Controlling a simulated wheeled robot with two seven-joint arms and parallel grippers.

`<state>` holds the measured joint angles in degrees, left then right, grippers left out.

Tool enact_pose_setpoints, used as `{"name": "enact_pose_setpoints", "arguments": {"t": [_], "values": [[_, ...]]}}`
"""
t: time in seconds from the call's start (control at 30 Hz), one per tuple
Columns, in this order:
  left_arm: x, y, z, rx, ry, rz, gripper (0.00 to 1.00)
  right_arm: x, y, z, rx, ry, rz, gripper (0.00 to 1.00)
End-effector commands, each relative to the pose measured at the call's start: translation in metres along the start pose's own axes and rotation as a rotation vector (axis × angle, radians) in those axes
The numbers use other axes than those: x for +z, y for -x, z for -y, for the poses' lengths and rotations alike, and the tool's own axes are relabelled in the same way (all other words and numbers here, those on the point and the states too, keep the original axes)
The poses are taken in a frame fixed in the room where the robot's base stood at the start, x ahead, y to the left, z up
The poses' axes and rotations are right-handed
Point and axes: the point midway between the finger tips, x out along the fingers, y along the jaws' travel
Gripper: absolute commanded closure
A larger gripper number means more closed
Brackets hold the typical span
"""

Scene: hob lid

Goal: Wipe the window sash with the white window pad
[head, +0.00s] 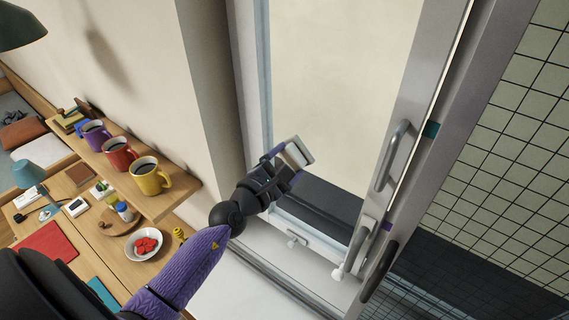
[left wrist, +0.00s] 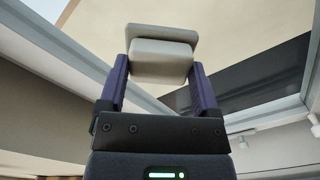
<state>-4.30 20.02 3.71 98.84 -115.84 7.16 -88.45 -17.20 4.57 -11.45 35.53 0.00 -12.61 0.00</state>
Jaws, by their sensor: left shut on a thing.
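The white window pad (head: 294,153) is held in my left gripper (head: 284,164), in front of the lower part of the window sash. In the left wrist view the pad (left wrist: 160,60) sits between the two purple fingers of my left gripper (left wrist: 158,85), which are shut on its sides. The window sash (head: 398,110) has a light grey frame with a handle (head: 392,155) on its right side. I cannot tell whether the pad touches the pane (head: 340,80). My right gripper is not in view.
A wooden shelf (head: 125,178) at left holds purple, red and yellow mugs. A white bowl (head: 144,243) with red pieces stands on the table below. The white sill (head: 235,295) below my arm looks clear.

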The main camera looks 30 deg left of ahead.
Motion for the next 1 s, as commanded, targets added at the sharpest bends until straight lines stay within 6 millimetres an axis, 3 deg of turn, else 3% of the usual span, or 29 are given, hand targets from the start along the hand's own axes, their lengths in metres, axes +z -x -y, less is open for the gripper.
{"name": "enact_pose_setpoints", "arguments": {"t": [0.23,0.4,0.63,0.8,1.0], "values": [[0.003,-0.003,0.002,-0.001,0.001,0.000,0.66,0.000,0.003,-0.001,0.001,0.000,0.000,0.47],[0.020,-0.002,0.015,-0.002,0.003,0.000,0.66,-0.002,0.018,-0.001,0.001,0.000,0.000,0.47],[0.029,-0.001,0.028,-0.001,0.000,0.001,0.66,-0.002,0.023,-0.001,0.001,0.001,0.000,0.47],[0.024,-0.004,0.026,0.000,-0.002,0.000,0.66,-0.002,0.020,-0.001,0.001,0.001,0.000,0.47],[0.005,-0.006,0.009,0.002,-0.004,0.000,0.66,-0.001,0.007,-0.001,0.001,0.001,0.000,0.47]]}}
